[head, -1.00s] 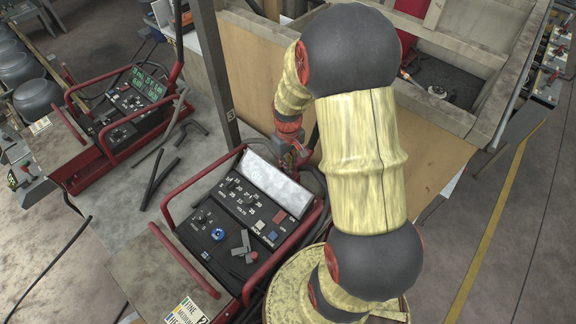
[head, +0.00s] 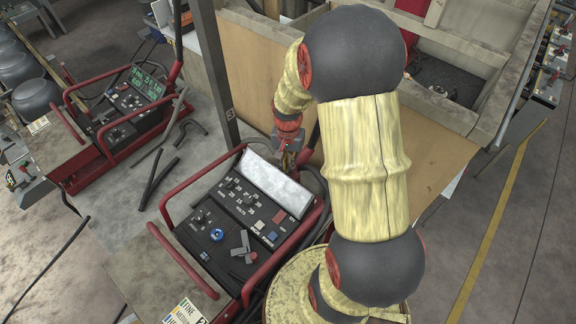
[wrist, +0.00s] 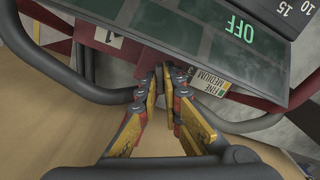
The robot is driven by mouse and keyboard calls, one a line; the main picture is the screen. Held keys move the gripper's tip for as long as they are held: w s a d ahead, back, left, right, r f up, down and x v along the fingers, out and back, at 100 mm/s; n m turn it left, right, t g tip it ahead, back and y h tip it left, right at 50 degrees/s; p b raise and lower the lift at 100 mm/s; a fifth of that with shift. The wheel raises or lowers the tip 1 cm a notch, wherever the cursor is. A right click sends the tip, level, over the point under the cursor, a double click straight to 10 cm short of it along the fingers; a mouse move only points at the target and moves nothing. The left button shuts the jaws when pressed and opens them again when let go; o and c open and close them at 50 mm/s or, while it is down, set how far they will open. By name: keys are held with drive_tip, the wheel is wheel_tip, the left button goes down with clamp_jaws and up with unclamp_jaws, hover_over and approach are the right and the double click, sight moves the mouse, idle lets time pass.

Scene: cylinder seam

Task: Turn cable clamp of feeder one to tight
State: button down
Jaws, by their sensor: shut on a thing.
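My gripper (head: 288,158) is at the back edge of the near red-framed control console (head: 240,215) in the head view. In the wrist view its yellow-and-red fingers (wrist: 164,82) are close together below the panel edge, shut on a small part that I take to be the cable clamp. The fingers hide most of that part, so its angle cannot be told. A dark red piece (wrist: 150,62) shows just beyond the fingertips. A plate with "1" (wrist: 112,40) is up and left of the fingers. A display reading OFF (wrist: 238,28) is on the panel.
A second red-framed console (head: 125,105) stands at the left. A dark post (head: 215,80) rises beside a wooden panel (head: 245,85). Loose black hoses (head: 155,180) lie on the bench.

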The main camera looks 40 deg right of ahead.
sight(288, 168)
drive_tip(key=m, duration=0.4)
drive_tip(key=shift+m, duration=0.4)
idle(0.4)
drive_tip(key=c, duration=2)
unclamp_jaws()
drive_tip(key=shift+o, duration=0.2)
drive_tip(key=shift+r, duration=0.1)
wheel_tip(288, 168, up, 12)
